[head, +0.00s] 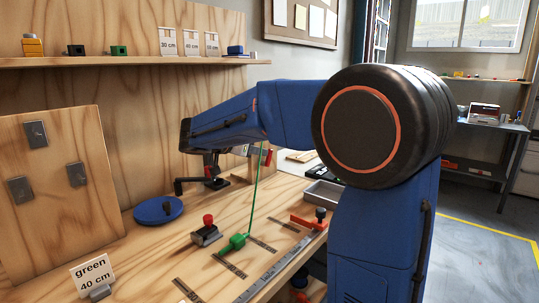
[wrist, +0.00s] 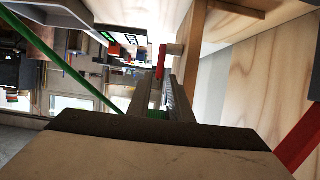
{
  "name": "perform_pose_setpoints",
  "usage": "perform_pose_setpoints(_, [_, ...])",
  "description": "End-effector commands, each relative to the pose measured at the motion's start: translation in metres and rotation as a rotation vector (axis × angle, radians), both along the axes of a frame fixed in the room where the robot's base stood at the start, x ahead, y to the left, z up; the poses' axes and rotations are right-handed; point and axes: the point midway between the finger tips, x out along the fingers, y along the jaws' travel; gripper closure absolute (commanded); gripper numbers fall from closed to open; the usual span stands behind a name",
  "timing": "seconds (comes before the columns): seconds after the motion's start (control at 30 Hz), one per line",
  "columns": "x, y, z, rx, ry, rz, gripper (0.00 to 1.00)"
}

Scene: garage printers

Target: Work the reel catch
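My gripper (wrist: 160,78) has its two grey fingers apart, with a gap between them. A slim red lever (wrist: 161,62), probably the reel catch, shows at the fingertips, beside a pale round peg on a wooden part. Whether the fingers touch it I cannot tell. In the head view my gripper (head: 256,151) is below my blue forearm near the backboard, with a small red piece beside it. A green strand (head: 256,190) runs from there down to a green clip (head: 233,243) on the bench; it also crosses the left of the wrist view (wrist: 60,65). The reel is mostly hidden.
The bench holds a blue disc (head: 158,211), a red-knobbed block (head: 206,234), a red stop (head: 303,222) on a scale, a grey tray (head: 324,193) and a "green 40 cm" card (head: 93,274). A shelf (head: 130,61) runs above. A switch board (head: 58,180) stands left.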

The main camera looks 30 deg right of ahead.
Motion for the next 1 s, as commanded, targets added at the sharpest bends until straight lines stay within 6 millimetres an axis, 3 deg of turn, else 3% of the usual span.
perform_pose_setpoints(0.2, [0.011, -0.034, -0.015, -0.001, 0.001, -0.004, 0.81])
perform_pose_setpoints(0.4, [0.019, -0.054, -0.024, -0.001, 0.002, -0.001, 0.81])
perform_pose_setpoints(0.87, [0.022, -0.063, -0.028, 0.000, 0.001, 0.000, 0.81])
perform_pose_setpoints(0.93, [0.022, -0.063, -0.028, 0.000, 0.001, 0.000, 0.96])
perform_pose_setpoints(1.0, [0.022, -0.062, -0.028, 0.000, 0.001, 0.000, 1.00])
